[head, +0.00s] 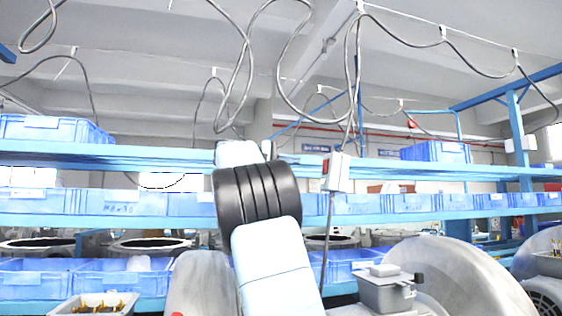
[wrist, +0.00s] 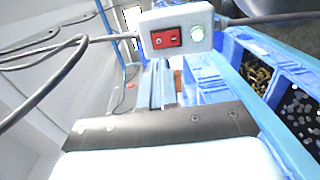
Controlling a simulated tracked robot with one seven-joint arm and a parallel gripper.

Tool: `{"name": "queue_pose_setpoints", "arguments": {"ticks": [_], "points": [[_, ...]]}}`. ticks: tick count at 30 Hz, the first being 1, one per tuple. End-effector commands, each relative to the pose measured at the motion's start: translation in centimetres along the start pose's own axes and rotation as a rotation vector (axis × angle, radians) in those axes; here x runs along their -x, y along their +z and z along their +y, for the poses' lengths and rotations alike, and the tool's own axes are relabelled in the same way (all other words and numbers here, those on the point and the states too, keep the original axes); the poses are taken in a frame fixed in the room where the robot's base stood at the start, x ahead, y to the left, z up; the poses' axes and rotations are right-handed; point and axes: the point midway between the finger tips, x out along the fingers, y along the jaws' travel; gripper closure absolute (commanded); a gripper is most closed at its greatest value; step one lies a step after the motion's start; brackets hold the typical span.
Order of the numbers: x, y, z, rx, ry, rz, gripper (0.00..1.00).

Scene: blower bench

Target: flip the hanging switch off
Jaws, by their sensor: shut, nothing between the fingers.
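The hanging switch is a small white box (head: 338,172) on a cable, right of my arm in the head view. I cannot tell which side of the rocker is pressed. My gripper (wrist: 160,66) is shut and empty, its narrow fingers pointing toward the box's lower edge; whether they touch it is unclear. In the head view my arm largely hides the gripper.
Grey cables loop from the ceiling (head: 350,60); one (wrist: 60,75) runs to the box. Blue shelving (head: 100,155) with blue bins (head: 435,152) stands behind. Large grey blower housings (head: 440,270) and a grey box (head: 388,290) are at lower right.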

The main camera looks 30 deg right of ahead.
Motion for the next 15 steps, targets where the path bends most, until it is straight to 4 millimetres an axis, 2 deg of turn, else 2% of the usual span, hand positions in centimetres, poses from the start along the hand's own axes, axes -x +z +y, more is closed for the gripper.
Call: {"name": "queue_pose_setpoints", "arguments": {"ticks": [6, 15], "points": [[-4.0, 0.0, 0.0, 0.000, 0.000, -0.003, 1.00], [-7.6, 0.0, -0.1, 0.001, -0.001, 0.000, 1.00]]}}
